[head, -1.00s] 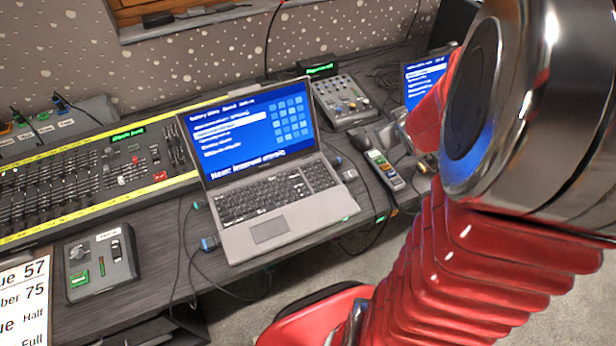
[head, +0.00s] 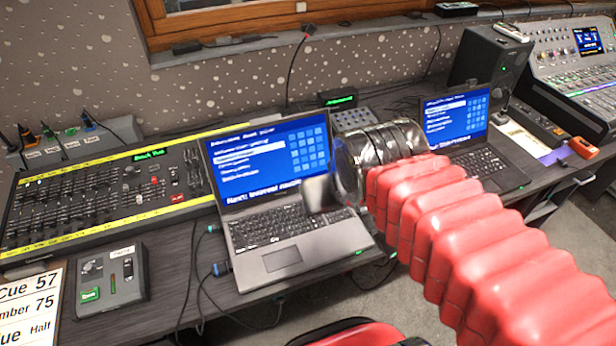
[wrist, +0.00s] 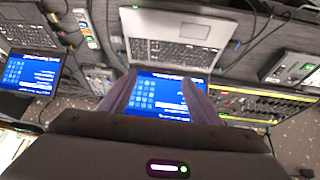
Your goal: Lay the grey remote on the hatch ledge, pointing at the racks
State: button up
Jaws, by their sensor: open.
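The hatch ledge (head: 280,39) is the grey sill under the wooden frame on the back wall. A slim grey remote with coloured buttons (wrist: 84,28) appears to lie on the desk between the two laptops in the wrist view. My arm hides that spot in the head view. My gripper (head: 318,193) is over the near laptop's keyboard and screen edge, left of that spot. In the wrist view my gripper (wrist: 157,95) has its two fingers apart with nothing between them. I cannot pick out the racks.
The near laptop (head: 285,258) is below my gripper; a second laptop (head: 485,165) stands to the right. A fader desk (head: 95,205) fills the left. The ledge holds a dark object (head: 187,47) and a black box (head: 456,9). A red chair (head: 350,333) is in front.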

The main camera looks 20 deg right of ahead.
jog(key=shift+s+a+r+y, duration=0.1)
jog(key=shift+s+a+y, duration=0.3)
jog(key=shift+s+a, duration=0.75)
jog(key=shift+o, duration=0.5)
jog(key=shift+w, duration=0.1)
